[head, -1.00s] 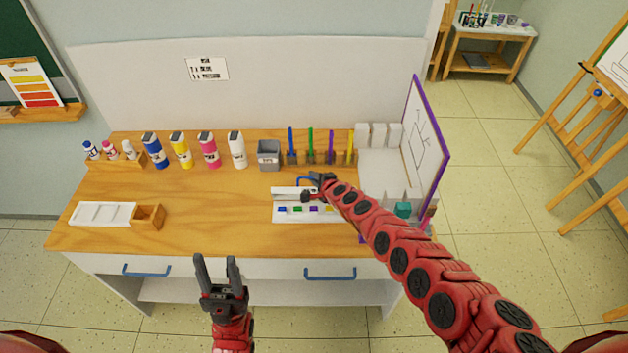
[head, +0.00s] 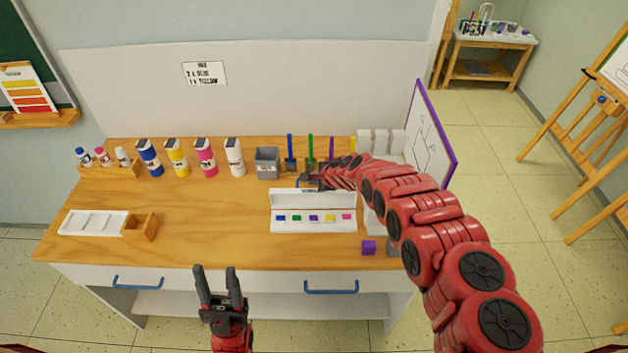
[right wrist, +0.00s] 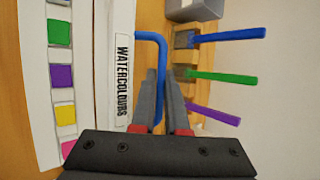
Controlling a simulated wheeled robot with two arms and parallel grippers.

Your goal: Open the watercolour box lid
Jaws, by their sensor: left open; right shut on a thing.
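The white watercolour box (head: 312,225) sits on the wooden table, with a row of coloured paint pans showing. Its lid (head: 330,198) stands raised along the back edge of the box. In the right wrist view the lid (right wrist: 123,130) bears the label "WATERCOLOURS" and a blue handle (right wrist: 163,55). My right gripper (head: 308,181) is behind the lid, and in the right wrist view its fingers (right wrist: 161,88) are shut on the blue handle. My left gripper (head: 218,275) is open and empty in front of the table's front edge.
Paint bottles (head: 205,157), a grey cup (head: 266,163) and upright coloured brushes (head: 310,150) stand behind the box. A purple cube (head: 368,247) lies right of it. A white tray (head: 95,222) is at left.

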